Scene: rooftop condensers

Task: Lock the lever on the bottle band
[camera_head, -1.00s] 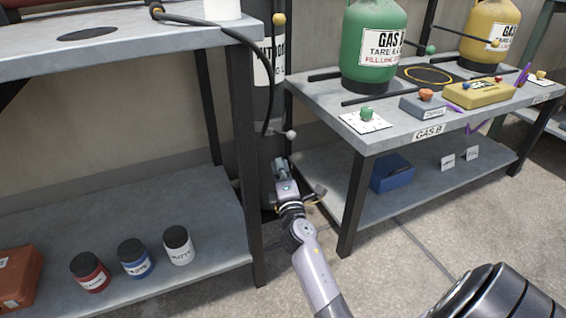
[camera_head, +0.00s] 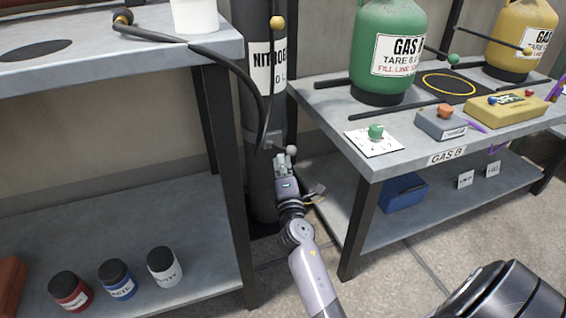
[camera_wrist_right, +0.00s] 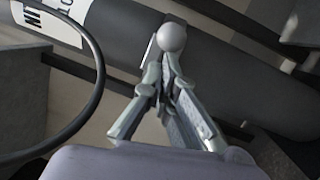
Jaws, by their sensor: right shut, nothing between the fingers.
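The dark grey nitrogen bottle (camera_head: 253,180) stands upright between the two benches; in the right wrist view it runs diagonally (camera_wrist_right: 235,62). A lever with a round grey knob (camera_head: 291,149) sticks out at its side; the knob shows large in the right wrist view (camera_wrist_right: 171,38). The bottle band (camera_head: 249,137) is only faintly visible behind the hose. My right gripper (camera_head: 283,160) is just below the knob, and its fingertips (camera_wrist_right: 165,66) are shut with nothing between them. The fingertips appear very near the knob; I cannot tell whether they touch. My left gripper is not in view.
A black hose (camera_head: 258,85) hangs in front of the bottle. A yellow knob (camera_head: 277,22) sits higher up. The left bench (camera_head: 150,65) and the gas bench (camera_head: 330,98) flank the narrow gap where my right arm reaches in.

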